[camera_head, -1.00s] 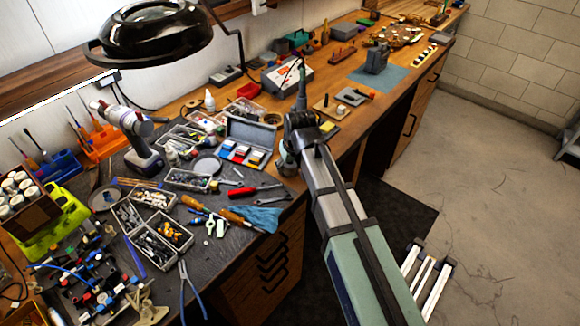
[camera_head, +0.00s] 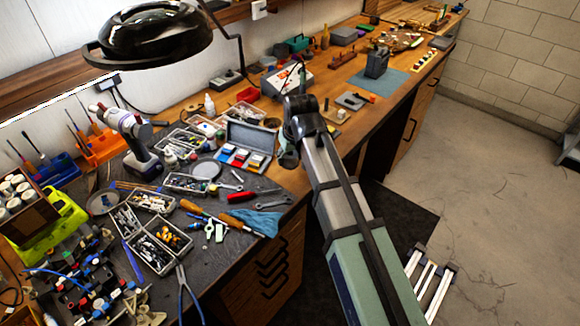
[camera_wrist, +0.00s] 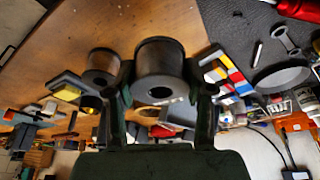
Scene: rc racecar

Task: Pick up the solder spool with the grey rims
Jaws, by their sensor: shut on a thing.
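A spool with grey rims (camera_wrist: 160,58) stands between the two fingers of my gripper (camera_wrist: 160,78) in the wrist view, with its round end facing the camera. The fingers press on it from both sides, so my gripper is shut on it. A second spool (camera_wrist: 101,64), with a dark rim and a copper-brown body, is just left of the left finger. In the head view my wrist (camera_head: 298,118) is over the bench edge and hides the fingers and the held spool. I cannot tell how high the held spool is above the bench.
A grey case (camera_head: 247,135) with coloured boxes lies left of my wrist. Red-handled pliers (camera_head: 241,196) and wrenches lie on the dark mat (camera_head: 225,262) nearer the front. A magnifier lamp (camera_head: 150,40) hangs at upper left. Bare wood shows around (camera_wrist: 120,18) the spools.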

